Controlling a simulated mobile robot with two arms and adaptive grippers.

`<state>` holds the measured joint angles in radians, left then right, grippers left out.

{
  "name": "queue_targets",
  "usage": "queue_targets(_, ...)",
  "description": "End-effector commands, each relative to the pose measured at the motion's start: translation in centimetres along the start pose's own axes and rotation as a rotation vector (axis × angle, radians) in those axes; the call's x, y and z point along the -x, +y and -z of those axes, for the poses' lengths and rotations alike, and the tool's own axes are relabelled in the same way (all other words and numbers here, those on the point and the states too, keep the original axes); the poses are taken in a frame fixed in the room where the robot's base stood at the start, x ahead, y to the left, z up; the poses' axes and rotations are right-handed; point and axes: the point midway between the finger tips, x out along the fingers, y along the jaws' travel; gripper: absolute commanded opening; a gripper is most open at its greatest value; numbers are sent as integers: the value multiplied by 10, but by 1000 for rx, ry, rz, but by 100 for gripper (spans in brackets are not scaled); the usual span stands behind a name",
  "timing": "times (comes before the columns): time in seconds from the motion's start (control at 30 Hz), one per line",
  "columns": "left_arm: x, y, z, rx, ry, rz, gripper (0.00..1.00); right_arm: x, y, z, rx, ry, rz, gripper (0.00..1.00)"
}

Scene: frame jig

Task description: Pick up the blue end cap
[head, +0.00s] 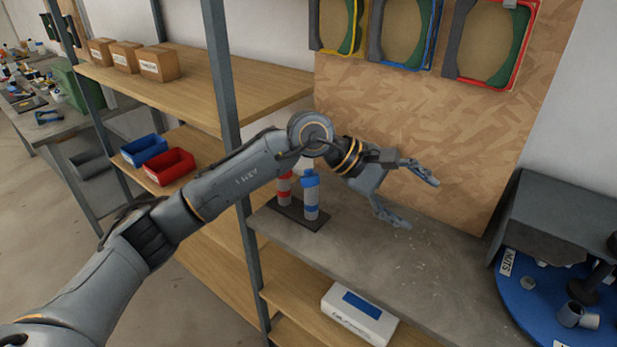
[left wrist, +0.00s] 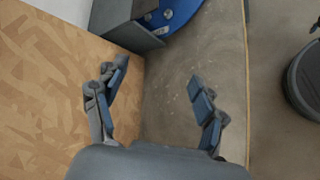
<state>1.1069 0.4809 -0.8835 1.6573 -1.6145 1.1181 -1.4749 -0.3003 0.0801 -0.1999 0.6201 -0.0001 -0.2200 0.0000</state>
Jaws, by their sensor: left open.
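A grey cylinder with a blue end cap (head: 310,179) on top stands upright on a small dark base (head: 290,213) on the grey worktop. A similar cylinder with red parts (head: 284,187) stands just left of it, partly covered by my left arm. My left gripper (head: 422,204) is open and empty, to the right of the blue cap and apart from it, with its fingers pointing right. In the left wrist view the open fingers (left wrist: 158,76) have only the bare worktop between them; the blue cap does not show there. My right gripper is not in view.
A wood-chip board (head: 420,130) with framed pieces (head: 492,45) rises behind the worktop (head: 400,262). A blue round tray (head: 545,300) and a grey box (head: 565,215) stand at right. A shelf post (head: 228,90) is at left. The middle worktop is clear.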

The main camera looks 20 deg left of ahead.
Motion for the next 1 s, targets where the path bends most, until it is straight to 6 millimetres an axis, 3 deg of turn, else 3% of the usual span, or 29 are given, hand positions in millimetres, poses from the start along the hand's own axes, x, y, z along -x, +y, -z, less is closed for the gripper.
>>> queue_targets(0.03,21,1,29,-112,135,99,71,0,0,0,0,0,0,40)
queue_targets(0.1,54,-3,66,-230,301,246,71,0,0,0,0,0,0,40)
queue_targets(0.2,109,-4,106,-332,494,433,71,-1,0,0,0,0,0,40)
queue_targets(0.3,156,-2,128,-374,624,571,71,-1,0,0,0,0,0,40)
queue_targets(0.4,184,-3,137,-385,691,653,71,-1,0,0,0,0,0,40)
queue_targets(0.53,190,-7,147,-385,715,687,71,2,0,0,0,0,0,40)
queue_targets(1.0,148,-40,198,-386,711,682,71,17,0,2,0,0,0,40)
